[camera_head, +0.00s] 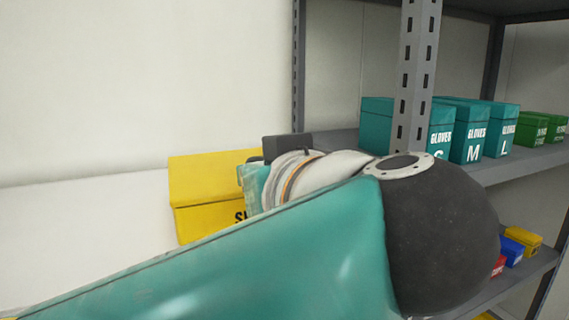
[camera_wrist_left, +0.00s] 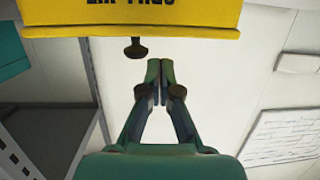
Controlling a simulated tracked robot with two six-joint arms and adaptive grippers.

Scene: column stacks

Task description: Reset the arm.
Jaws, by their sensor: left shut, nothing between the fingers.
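My left arm fills the lower part of the head view, with a large teal link and a dark rounded joint. Its wrist shows behind that link, in front of a yellow box (camera_head: 215,180); the fingertips cannot be made out there. In the left wrist view my left gripper (camera_wrist_left: 159,72) has its green fingertips together, with nothing between them. A yellow box with black lettering (camera_wrist_left: 200,18) is at the top of that view, beyond the fingertips. My right gripper is in neither view.
A grey metal shelf rack with an upright post (camera_head: 415,75) stands at the right. Teal glove boxes (camera_head: 468,150) and green boxes (camera_head: 540,128) stand on one shelf. Small red, blue (camera_head: 512,250) and yellow boxes are lower. A pale wall is at the left.

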